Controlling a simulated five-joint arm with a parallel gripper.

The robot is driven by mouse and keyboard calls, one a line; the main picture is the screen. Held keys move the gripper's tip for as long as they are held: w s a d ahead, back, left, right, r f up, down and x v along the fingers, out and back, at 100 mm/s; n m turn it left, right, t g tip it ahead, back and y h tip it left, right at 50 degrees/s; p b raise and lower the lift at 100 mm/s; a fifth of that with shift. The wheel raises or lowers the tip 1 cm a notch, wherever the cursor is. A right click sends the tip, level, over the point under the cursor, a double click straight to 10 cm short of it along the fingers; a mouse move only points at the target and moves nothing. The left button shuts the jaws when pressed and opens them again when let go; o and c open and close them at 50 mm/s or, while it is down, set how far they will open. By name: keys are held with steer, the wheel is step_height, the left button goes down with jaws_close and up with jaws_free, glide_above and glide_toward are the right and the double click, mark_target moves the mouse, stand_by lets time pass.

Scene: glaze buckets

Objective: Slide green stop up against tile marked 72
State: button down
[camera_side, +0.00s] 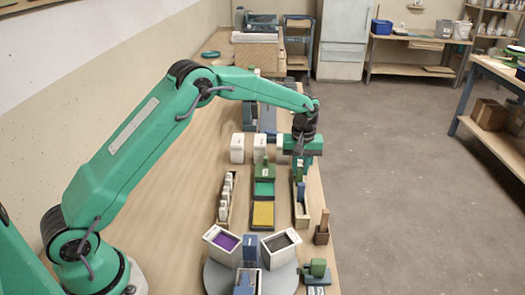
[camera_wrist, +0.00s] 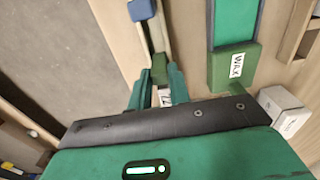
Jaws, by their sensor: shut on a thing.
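My gripper (camera_wrist: 157,78) points down over a narrow wooden rail (camera_wrist: 157,38) and is shut on the green stop (camera_wrist: 159,67). A white tile (camera_wrist: 165,97) with a dark, partly hidden number shows between the fingers, right beside the green stop on the side nearer my palm. I cannot tell whether stop and tile touch. A blue stop (camera_wrist: 141,11) sits farther along the rail, apart from the green one. In the side view, my gripper (camera_side: 301,175) is over the rail (camera_side: 302,218), with the blue stop (camera_side: 301,190) in front; the tile cannot be made out there.
A green block marked WAX (camera_wrist: 233,66) stands beside the rail. A white block (camera_wrist: 284,110) is close to my gripper. A row of white pieces (camera_side: 226,194), a yellow pad (camera_side: 263,215) and tilted buckets (camera_side: 223,242) stand on the bench. The bench edge is close on the right.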

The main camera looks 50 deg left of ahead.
mark_target(299, 164)
steer(key=shift+w+a, duration=1.05)
steer(key=c, duration=1.4)
jaws_free()
steer(key=shift+r, duration=0.15)
steer(key=shift+r, duration=3.4)
